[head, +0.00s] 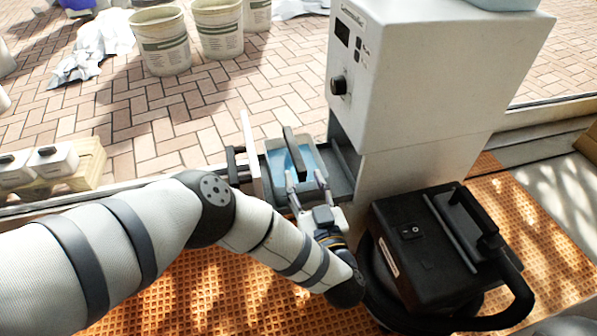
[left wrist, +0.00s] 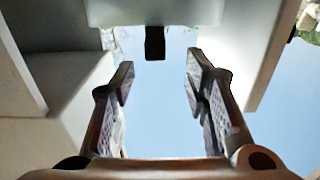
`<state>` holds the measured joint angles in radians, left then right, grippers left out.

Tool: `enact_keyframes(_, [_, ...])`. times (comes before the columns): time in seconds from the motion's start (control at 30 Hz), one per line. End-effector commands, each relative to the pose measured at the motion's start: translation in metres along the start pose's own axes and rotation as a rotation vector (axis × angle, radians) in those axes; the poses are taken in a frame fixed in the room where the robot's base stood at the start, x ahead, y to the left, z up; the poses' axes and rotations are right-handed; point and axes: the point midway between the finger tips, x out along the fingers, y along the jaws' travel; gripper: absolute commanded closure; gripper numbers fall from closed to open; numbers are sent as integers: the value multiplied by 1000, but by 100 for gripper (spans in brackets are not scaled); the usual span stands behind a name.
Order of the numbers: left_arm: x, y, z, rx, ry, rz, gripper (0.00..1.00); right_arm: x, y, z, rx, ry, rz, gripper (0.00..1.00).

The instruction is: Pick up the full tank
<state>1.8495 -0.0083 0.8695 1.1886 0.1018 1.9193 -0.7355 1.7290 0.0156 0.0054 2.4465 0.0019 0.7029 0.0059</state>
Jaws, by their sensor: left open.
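The tank (head: 277,163) shows in the head view as a light-blue, see-through container with a dark bar handle (head: 294,153) across its top. It sits in the low bay at the left foot of a tall pale machine (head: 425,75). My left gripper (head: 306,178) is open at the near side of the tank, its fingertips close to the near end of the handle. I cannot tell whether they touch. In the left wrist view the two fingers (left wrist: 160,85) stand apart with nothing between them, and a dark block (left wrist: 155,42) shows just beyond the tips. My right gripper is not in view.
A thin white panel (head: 250,158) stands upright left of the tank. A black machine with a handle (head: 425,240) stands close right of my left wrist. An orange grid mat (head: 215,300) covers the near floor. Buckets (head: 160,42) stand on the brick paving behind.

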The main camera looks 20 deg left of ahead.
Motion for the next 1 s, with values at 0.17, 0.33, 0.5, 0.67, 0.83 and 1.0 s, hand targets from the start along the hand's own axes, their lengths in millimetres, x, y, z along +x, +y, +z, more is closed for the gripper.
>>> enact_keyframes(0.17, [41,0,3,0,0,-1,58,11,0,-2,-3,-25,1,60])
enact_keyframes(0.33, [62,2,5,0,-2,1,58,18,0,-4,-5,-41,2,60])
enact_keyframes(0.5, [95,6,11,0,-3,1,58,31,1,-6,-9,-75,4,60])
enact_keyframes(0.67, [107,7,6,0,-2,5,58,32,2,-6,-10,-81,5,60])
enact_keyframes(0.83, [107,7,5,-1,-1,5,61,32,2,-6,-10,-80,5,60])
enact_keyframes(1.0, [106,7,5,-1,-1,5,99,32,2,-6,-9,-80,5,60])
